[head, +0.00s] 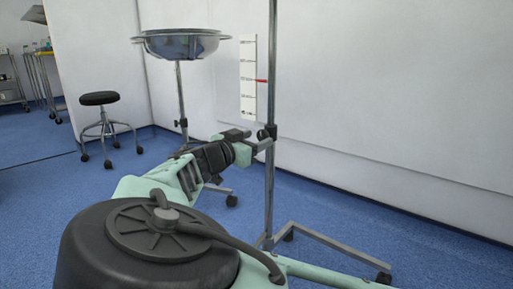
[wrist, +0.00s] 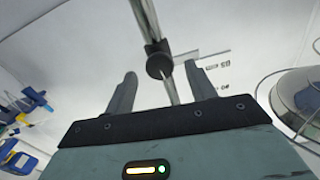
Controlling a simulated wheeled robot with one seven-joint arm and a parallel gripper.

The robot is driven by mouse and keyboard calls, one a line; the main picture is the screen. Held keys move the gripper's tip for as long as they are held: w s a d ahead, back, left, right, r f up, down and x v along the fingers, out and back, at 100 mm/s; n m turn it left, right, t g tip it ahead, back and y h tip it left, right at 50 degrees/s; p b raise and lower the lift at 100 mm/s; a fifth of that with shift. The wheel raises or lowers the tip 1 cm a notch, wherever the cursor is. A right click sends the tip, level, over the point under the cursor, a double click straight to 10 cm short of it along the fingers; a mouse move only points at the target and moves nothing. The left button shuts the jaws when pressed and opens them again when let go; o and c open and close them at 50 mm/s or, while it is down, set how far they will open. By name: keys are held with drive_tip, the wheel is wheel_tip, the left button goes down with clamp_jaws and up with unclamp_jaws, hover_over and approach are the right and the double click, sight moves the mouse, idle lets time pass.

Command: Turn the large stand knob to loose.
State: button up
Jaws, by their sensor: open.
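The large stand knob (head: 265,134) is a dark knob on a tall metal pole (head: 271,75), about halfway up. In the wrist view the round black knob (wrist: 159,65) shows ahead, between and slightly beyond the fingertips. My gripper (head: 264,145) is at the pole, just below or beside the knob in the head view. In the wrist view my gripper (wrist: 162,75) has its two fingers spread apart, one on each side of the knob, with nothing held. I cannot tell whether a finger touches the knob.
A steel basin (head: 180,43) on its own stand is left of the pole; it also shows at the right of the wrist view (wrist: 285,100). The pole's wheeled base (head: 335,248) spreads on the floor. A black stool (head: 100,99) stands far left. A white wall (head: 400,90) is behind.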

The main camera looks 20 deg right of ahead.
drive_tip(key=shift+w+d, duration=0.35)
drive_tip(key=shift+d, duration=0.15)
drive_tip(key=c, duration=1)
drive_tip(key=shift+o, duration=0.2)
drive_tip(key=shift+r, duration=0.1)
